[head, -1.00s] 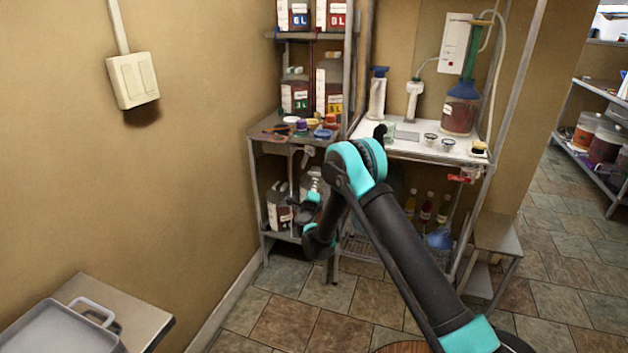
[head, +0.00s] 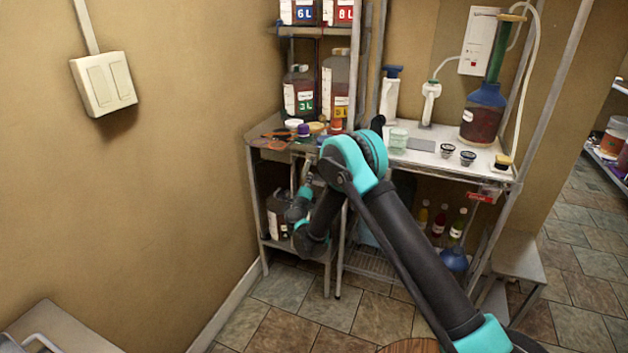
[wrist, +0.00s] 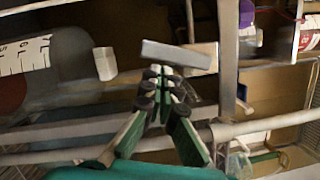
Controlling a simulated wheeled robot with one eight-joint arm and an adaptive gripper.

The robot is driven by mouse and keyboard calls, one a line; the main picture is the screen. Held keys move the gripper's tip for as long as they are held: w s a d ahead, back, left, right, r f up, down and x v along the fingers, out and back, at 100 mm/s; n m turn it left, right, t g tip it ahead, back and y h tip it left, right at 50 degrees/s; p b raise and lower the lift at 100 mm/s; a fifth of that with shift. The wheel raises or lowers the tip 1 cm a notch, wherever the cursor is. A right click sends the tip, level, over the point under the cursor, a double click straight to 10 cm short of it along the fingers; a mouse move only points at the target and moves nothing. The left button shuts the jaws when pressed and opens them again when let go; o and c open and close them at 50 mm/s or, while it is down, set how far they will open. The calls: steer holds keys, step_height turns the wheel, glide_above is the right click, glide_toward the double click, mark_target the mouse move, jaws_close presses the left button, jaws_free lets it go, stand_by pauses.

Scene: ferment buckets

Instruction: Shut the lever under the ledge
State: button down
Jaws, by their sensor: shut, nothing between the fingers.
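A pale metal lever-like bar (wrist: 178,55) lies just beyond my fingertips in the wrist view; whether they touch it is unclear. In the head view, a pale pipe-like fitting (head: 306,163) hangs under the small left shelf ledge (head: 270,146), partly hidden by my arm. I cannot tell for sure which part is the lever handle. My gripper (wrist: 158,75) is shut and empty, its fingertips together. In the head view my gripper (head: 307,187) is low under the ledge, mostly hidden against my arm and dark containers.
A container with a scale label (wrist: 28,58) is close on the left in the wrist view. A metal post (wrist: 228,50) stands close on the right. In the head view, the white worktop (head: 425,160) is to the right, with a red tag or handle (head: 481,197) below its right end.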

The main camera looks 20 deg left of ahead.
mark_target(303, 173)
steer(key=shift+a+m, duration=0.4)
steer(key=shift+m, duration=0.4)
steer(key=shift+a+m+t+h, duration=0.35)
steer(key=shift+a+m, duration=0.3)
steer(key=shift+m, duration=0.65)
steer(key=m, duration=0.1)
steer(key=a+m+h, duration=0.1)
steer(key=m, duration=0.1)
steer(key=shift+w+a+r+t, duration=0.1)
steer(key=shift+a+t, duration=0.05)
steer(key=shift+t, duration=0.2)
steer(key=m, duration=0.2)
steer(key=a+r+m+h, duration=0.1)
steer(key=m, duration=0.1)
steer(key=a+m+h, duration=0.1)
steer(key=m, duration=0.2)
steer(key=shift+w+r+t, duration=0.1)
steer(key=shift+r+t, duration=0.2)
steer(key=shift+r, duration=0.05)
steer(key=shift+f, duration=0.1)
